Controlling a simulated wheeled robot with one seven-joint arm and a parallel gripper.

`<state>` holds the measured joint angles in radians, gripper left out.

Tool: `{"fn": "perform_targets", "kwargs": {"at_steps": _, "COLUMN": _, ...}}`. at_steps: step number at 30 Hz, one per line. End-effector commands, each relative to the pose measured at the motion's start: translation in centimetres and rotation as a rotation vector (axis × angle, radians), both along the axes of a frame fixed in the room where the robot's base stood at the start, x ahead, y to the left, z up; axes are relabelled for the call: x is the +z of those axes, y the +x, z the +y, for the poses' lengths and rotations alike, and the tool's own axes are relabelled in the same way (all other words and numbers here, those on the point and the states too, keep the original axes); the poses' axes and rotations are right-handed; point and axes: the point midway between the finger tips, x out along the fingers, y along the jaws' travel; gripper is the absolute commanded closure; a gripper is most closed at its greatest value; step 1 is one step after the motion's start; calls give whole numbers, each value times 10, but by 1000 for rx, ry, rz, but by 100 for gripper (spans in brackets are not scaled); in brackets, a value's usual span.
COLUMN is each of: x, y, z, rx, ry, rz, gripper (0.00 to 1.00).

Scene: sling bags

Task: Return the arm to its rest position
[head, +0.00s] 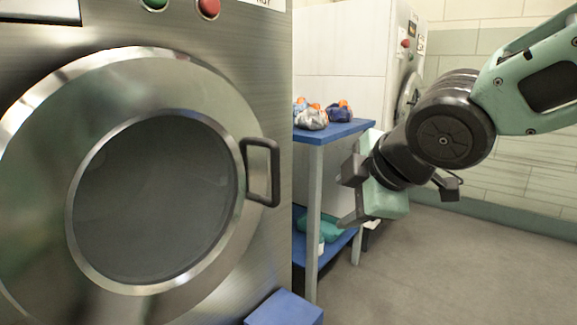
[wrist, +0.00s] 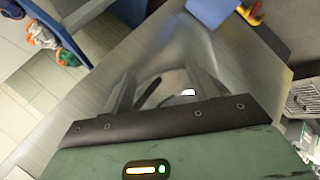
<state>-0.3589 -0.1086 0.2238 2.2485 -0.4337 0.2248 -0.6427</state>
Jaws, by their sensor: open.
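My gripper (head: 350,195) is at the right of the head view, on the end of my green and black arm. It is open and empty, in front of the blue table and to the right of the washing machine's handle. The wrist view shows its two dark fingers (wrist: 158,92) apart with nothing between them, against a shiny metal surface. A closed round door (head: 155,200) with a dark handle (head: 262,172) fills the left of the head view. The gripper is apart from the handle.
A blue table (head: 335,131) holds several small bags (head: 312,118) with orange tops. Its lower shelf (head: 335,243) bears a teal item. A blue box (head: 284,308) stands low in front of the machine. Another machine stands behind. The floor at right (head: 440,265) is clear.

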Motion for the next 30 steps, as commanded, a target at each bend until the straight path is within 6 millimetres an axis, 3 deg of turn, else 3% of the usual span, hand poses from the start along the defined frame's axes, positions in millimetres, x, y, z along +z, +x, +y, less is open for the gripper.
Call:
{"fn": "perform_targets", "kwargs": {"at_steps": 1, "x": -27, "y": -24, "z": -4, "rx": -91, "ry": 33, "rz": 125, "gripper": 41}}
{"fn": "perform_targets", "kwargs": {"at_steps": 3, "x": -59, "y": -58, "z": -11, "rx": -231, "ry": 73, "rz": 289, "gripper": 41}}
{"fn": "perform_targets", "kwargs": {"at_steps": 6, "x": -93, "y": -104, "z": -21, "rx": -418, "ry": 102, "rz": 483, "gripper": 41}}
{"fn": "perform_targets", "kwargs": {"at_steps": 14, "x": -145, "y": -211, "z": -49, "rx": -852, "ry": 81, "rz": 840, "gripper": 41}}
{"fn": "perform_targets", "kwargs": {"at_steps": 15, "x": -140, "y": -220, "z": -51, "rx": -898, "ry": 78, "rz": 869, "gripper": 41}}
{"fn": "perform_targets", "kwargs": {"at_steps": 23, "x": -75, "y": -215, "z": -50, "rx": -881, "ry": 85, "rz": 856, "gripper": 41}}
{"fn": "perform_targets", "kwargs": {"at_steps": 30, "x": -4, "y": -214, "z": -49, "rx": -879, "ry": 86, "rz": 855, "gripper": 41}}
